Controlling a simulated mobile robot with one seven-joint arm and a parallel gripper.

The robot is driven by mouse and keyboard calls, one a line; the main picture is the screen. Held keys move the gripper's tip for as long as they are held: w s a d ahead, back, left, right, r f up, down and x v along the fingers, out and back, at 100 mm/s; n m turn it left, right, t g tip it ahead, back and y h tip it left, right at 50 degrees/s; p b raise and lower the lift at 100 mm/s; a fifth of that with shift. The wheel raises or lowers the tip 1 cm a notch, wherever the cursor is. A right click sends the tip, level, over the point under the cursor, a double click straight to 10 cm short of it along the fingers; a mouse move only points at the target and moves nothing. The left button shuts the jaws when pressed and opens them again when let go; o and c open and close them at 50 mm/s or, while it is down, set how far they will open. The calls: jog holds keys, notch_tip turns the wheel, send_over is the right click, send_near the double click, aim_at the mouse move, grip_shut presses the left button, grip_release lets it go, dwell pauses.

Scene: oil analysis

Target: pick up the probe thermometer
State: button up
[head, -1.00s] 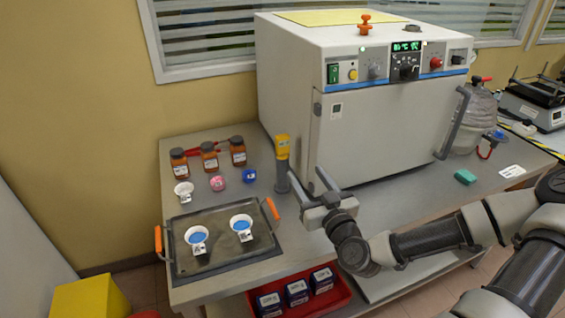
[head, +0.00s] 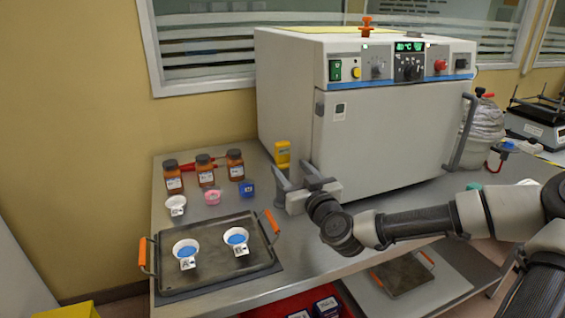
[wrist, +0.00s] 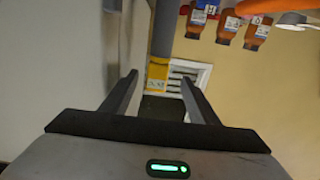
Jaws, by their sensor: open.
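The probe thermometer (head: 282,153) has a yellow upper body and stands upright in a grey holder beside the oven's front left corner. In the wrist view the yellow body (wrist: 158,72) shows in the gap between my fingertips, with the grey holder (wrist: 163,28) above it because the picture is turned over. My gripper (head: 297,174) is open and empty, with its fingers pointing at the thermometer. In the head view the fingers hide part of the lower holder. I cannot tell whether the fingertips are level with the yellow body or short of it.
The large oven (head: 385,130) stands close on the right. A dark tray (head: 215,258) with orange handles and two blue-filled dishes lies in front. Bare table shows right of the tray.

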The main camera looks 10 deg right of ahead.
aim_at(284, 159)
jog(key=w, duration=0.4)
jog(key=shift+w+a+f+b, duration=0.15)
jog(key=shift+w+a+b, duration=0.15)
jog(key=shift+w, duration=0.1)
jog(key=c, duration=1.2)
jog(key=shift+o, duration=0.2)
notch_tip(284, 159, up, 18)
jog(key=p, duration=0.5)
